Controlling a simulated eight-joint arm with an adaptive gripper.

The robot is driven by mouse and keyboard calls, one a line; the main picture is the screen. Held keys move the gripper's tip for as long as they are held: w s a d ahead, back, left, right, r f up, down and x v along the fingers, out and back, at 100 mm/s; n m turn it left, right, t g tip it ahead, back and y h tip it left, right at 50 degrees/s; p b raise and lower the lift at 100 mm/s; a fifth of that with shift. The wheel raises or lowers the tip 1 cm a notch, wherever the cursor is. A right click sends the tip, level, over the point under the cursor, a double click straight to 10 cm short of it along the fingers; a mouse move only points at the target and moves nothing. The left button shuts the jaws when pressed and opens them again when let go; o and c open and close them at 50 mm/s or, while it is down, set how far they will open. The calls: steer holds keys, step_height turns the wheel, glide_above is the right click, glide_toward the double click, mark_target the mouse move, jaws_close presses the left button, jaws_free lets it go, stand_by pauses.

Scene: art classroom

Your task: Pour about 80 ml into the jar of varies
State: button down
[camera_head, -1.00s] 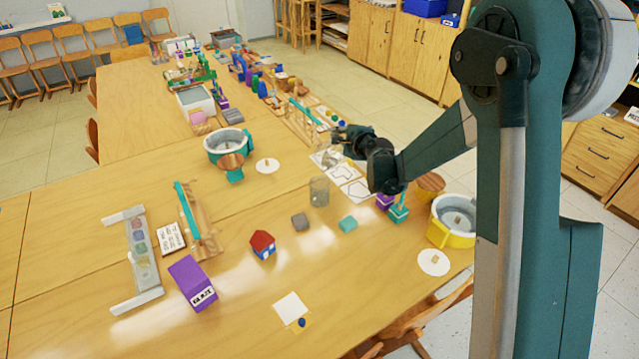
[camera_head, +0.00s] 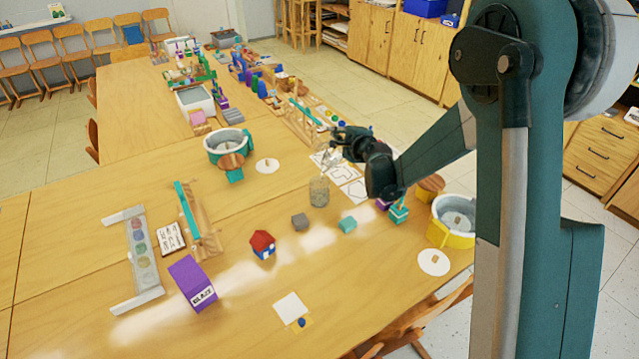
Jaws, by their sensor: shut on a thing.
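My gripper (camera_head: 336,144) is above and slightly behind the jar in the picture. It is shut on a small clear vessel (camera_head: 325,157), which looks tilted with its lower end close above the jar's mouth. I cannot tell whether the two touch or whether liquid is flowing. The fingers are small and partly hidden by the wrist.
A grey block (camera_head: 300,222) and a teal block (camera_head: 347,225) lie in front of the jar. White drawing sheets (camera_head: 355,190) lie to its right. A yellow-rimmed basin (camera_head: 440,235) stands at the right edge and a teal-rimmed basin (camera_head: 213,147) at left.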

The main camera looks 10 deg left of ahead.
mark_target(333, 150)
steer(key=shift+s+a+r+n+t, duration=0.15)
steer(key=shift+s+r+n+t, duration=0.15)
steer(key=shift+s+r+t, duration=0.25)
stand_by(0.9)
steer(key=shift+f+g, duration=0.1)
steer(key=shift+g, duration=0.15)
steer(key=w+f+g, duration=0.1)
steer(key=w+f+m+g, duration=0.1)
steer(key=f, duration=0.1)
steer(key=w+d+f+m+g, duration=0.1)
steer(key=w+f, duration=0.1)
steer(key=shift+f, duration=0.15)
steer(key=shift+f+m+g, duration=0.25)
steer(key=shift+m+g, duration=0.15)
steer(key=shift+w, duration=0.1)
steer(key=shift+w+d+f+g+b, duration=0.1)
steer(key=shift+w+f+g+b, duration=0.2)
steer(key=shift+f, duration=0.3)
steer(key=shift+f, duration=0.1)
